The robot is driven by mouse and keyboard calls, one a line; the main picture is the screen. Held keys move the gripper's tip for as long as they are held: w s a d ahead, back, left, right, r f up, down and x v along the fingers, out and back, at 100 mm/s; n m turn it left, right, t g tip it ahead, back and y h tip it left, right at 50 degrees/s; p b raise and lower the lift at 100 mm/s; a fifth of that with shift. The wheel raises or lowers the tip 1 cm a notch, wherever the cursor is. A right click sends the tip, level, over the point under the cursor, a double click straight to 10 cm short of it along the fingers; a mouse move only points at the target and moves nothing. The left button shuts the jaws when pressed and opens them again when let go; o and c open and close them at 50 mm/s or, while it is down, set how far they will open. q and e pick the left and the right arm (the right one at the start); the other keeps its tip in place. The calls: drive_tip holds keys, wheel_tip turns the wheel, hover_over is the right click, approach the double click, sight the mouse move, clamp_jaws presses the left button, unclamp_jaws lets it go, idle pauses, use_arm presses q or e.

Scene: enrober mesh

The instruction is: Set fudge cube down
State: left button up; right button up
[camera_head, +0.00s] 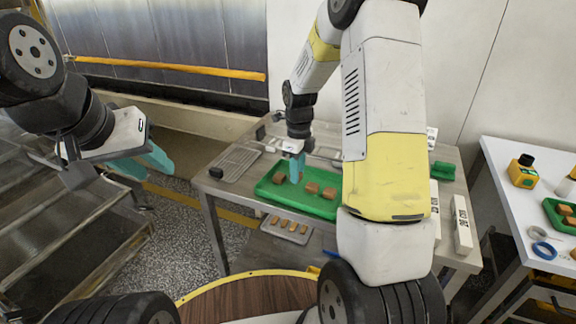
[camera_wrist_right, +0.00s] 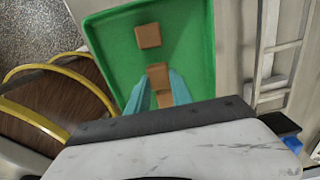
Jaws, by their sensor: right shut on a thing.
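My right gripper (camera_head: 295,176) points down over the green tray (camera_head: 262,188) on the metal table. In the right wrist view its teal fingers (camera_wrist_right: 160,92) are shut on a brown fudge cube (camera_wrist_right: 158,76). In that view I cannot tell whether the cube touches the tray floor. Another fudge cube (camera_wrist_right: 148,36) lies apart in the tray. In the head view, brown cubes lie left (camera_head: 278,177) and right (camera_head: 311,187) of the right gripper. My left gripper (camera_head: 147,163) is open and empty, away to the left of the table.
A wire mesh rack (camera_head: 235,163) lies on the table left of the tray. White labelled blocks (camera_head: 462,224) stand at the right. A white table (camera_head: 508,205) with other items is further right.

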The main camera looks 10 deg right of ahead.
drive_tip(key=shift+f, duration=1.05)
drive_tip(key=shift+f, duration=0.15)
drive_tip(key=o, duration=1)
